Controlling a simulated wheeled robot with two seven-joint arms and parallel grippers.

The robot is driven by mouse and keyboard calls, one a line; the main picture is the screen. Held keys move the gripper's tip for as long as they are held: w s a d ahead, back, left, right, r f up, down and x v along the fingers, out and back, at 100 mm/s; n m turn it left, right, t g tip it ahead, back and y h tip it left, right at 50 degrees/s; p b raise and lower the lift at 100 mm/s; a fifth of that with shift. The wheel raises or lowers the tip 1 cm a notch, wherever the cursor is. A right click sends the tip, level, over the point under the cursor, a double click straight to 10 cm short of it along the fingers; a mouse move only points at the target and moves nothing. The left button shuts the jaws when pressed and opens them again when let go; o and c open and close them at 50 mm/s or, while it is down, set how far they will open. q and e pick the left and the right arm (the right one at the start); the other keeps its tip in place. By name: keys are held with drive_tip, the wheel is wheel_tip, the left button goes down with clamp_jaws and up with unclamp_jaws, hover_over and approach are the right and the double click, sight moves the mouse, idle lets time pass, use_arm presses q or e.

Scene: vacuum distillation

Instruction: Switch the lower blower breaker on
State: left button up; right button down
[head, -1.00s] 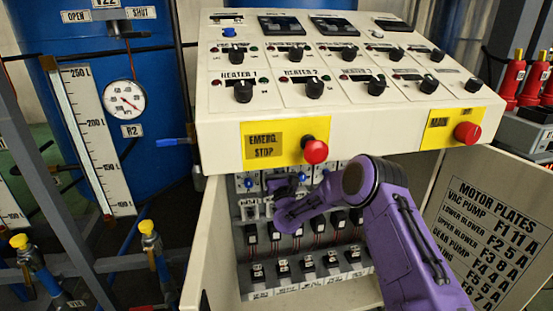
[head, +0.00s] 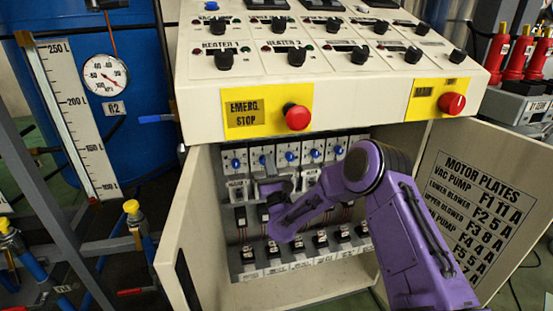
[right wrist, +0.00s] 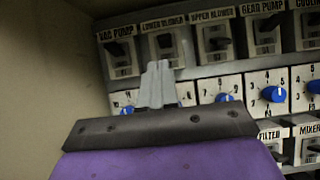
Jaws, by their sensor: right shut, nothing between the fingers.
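The lower blower breaker (right wrist: 165,43) is in the top breaker row in the right wrist view, second from the left, under its label. It has a dark lever in a pale housing; I cannot tell its position surely. My right gripper (right wrist: 157,72) is shut and empty, its grey fingertips just below and in front of that breaker; contact cannot be told. In the head view my right gripper (head: 268,168) is inside the open cabinet, in front of the knob row. The top breaker row is hidden there by the console's overhang. My left gripper is not in view.
The vac pump breaker (right wrist: 120,52) and upper blower breaker (right wrist: 216,40) flank it closely. Blue knobs (right wrist: 273,94) lie below. The console (head: 350,95) with the emergency stop (head: 297,117) overhangs the cabinet. The open right door (head: 480,200) carries a motor plate list.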

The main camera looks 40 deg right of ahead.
drive_tip(key=shift+s+a+f, duration=0.2)
drive_tip(key=shift+s+f, duration=0.05)
drive_tip(key=shift+s, duration=0.15)
drive_tip(key=s+a+f+n+g+y+p, duration=0.1)
drive_tip(key=s+a+f+n+g+y, duration=0.2)
drive_tip(key=f+n, duration=0.45)
drive_tip(key=s+a+f+n+g+y+p, duration=0.1)
drive_tip(key=s+a+f+n+g, duration=0.2)
drive_tip(key=f+n, duration=0.45)
drive_tip(key=s+a+f+n+g+y+p, duration=0.1)
drive_tip(key=s+a+f+n+g, duration=0.15)
drive_tip(key=s+f+n, duration=0.45)
drive_tip(key=s+f+n+g+p, duration=0.1)
drive_tip(key=s+f+n+g, duration=0.1)
drive_tip(key=s, duration=0.8)
drive_tip(key=s+f+n+g+p, duration=0.2)
drive_tip(key=s+n+g, duration=0.3)
drive_tip(key=s, duration=0.5)
drive_tip(key=s+a+f+n+g+p, duration=0.1)
drive_tip(key=s+n+g, duration=0.3)
drive_tip(key=s, duration=0.6)
drive_tip(key=shift+f+p, duration=0.45)
drive_tip(key=shift+f, duration=0.3)
